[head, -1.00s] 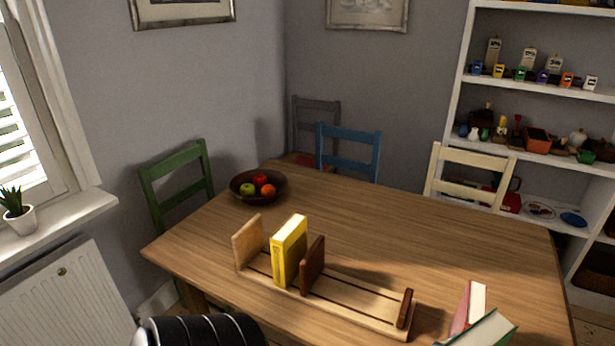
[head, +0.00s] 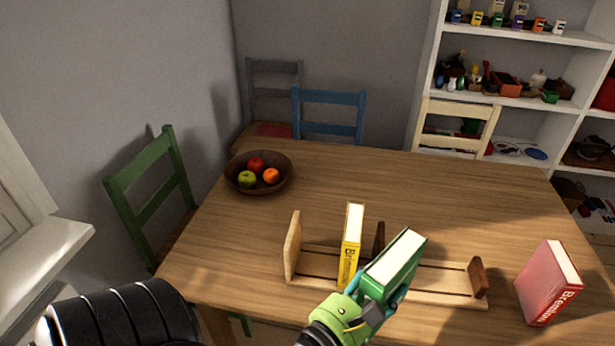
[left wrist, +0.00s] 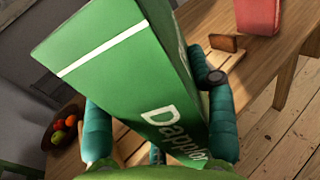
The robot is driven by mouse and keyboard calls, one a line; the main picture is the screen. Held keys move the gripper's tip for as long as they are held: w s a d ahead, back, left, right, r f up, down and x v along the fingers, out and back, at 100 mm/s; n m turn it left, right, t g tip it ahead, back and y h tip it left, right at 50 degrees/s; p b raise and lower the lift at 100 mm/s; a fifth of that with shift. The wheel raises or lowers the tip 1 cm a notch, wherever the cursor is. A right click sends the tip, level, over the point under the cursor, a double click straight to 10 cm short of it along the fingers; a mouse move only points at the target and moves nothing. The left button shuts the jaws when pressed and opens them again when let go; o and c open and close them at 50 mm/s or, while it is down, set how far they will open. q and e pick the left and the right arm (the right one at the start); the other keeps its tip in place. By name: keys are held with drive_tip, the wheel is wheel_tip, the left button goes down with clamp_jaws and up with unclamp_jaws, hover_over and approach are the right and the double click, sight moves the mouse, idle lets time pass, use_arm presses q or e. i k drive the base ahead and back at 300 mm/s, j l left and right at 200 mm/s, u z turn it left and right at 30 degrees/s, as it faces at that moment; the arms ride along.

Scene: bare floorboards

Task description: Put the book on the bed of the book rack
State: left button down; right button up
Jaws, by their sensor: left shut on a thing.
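My left gripper (head: 358,307) is shut on a green book (head: 394,264) and holds it tilted above the front of the wooden book rack (head: 440,292). In the left wrist view the green book (left wrist: 125,75) fills the middle between my teal fingers. The rack has a light end plate at its left, a dark divider near the middle and a small dark end at its right. A yellow book (head: 351,245) stands upright in the rack between the light end and the divider. A red book (head: 547,284) stands on the table to the right of the rack. My right gripper is not in view.
The rack stands on a wooden table (head: 420,190). A bowl (head: 258,173) of fruit sits at the table's back left. Green, blue and cream chairs stand around the table, and a white shelf (head: 560,120) is behind. The table's middle and back are clear.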

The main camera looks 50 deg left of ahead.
sight(314, 263)
drive_tip(key=k+j, duration=0.1)
drive_tip(key=j, duration=0.25)
drive_tip(key=k+j, duration=0.15)
drive_tip(key=j, duration=0.15)
drive_tip(key=k+j, duration=0.1)
drive_tip(key=j, duration=0.25)
drive_tip(key=i+j, duration=0.4)
